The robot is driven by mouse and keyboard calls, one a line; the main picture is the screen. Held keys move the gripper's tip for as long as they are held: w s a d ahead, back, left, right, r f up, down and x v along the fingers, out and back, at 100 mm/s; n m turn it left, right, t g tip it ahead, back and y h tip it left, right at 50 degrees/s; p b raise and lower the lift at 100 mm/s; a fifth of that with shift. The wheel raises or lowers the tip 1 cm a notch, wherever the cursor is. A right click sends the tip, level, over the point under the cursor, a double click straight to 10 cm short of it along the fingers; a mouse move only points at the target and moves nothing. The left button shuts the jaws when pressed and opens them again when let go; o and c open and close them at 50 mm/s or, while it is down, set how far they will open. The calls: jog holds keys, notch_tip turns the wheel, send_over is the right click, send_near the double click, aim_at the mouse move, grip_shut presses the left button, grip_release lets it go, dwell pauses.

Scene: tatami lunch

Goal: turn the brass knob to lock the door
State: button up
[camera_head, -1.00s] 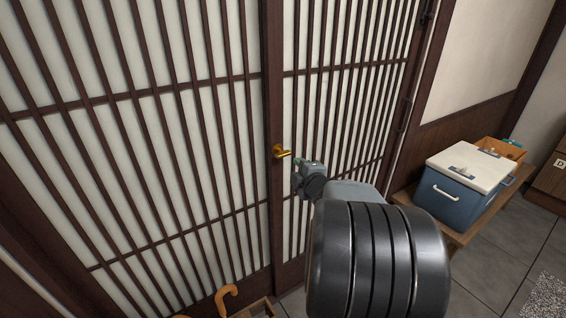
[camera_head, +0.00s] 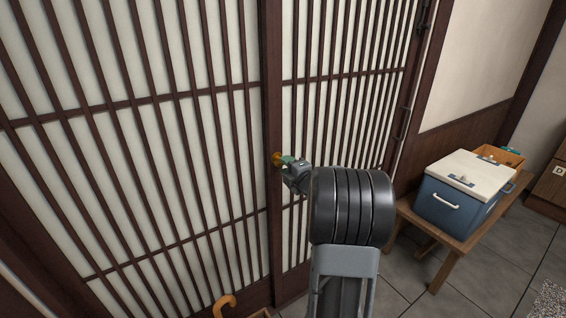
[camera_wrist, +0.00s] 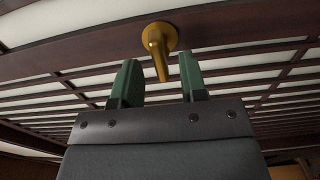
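The brass knob (camera_wrist: 158,42) is a lever on a round rose, fixed to the dark wooden stile of the lattice door (camera_head: 270,110). In the wrist view its lever points down between the two green fingertips of my gripper (camera_wrist: 158,80). The fingers are apart, with a visible gap on each side of the lever. In the head view only the edge of the knob (camera_head: 276,158) shows, beside the tip of my gripper (camera_head: 287,160); the rest is hidden behind the fingers.
A blue cooler box with a white lid (camera_head: 457,200) stands on a wooden bench (camera_head: 450,260) at the right. A wooden box (camera_head: 505,157) sits behind it. An orange curved handle (camera_head: 224,303) shows at the bottom. Grey floor lies right of the door.

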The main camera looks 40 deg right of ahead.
jog(key=shift+w, duration=1.45)
grip_shut()
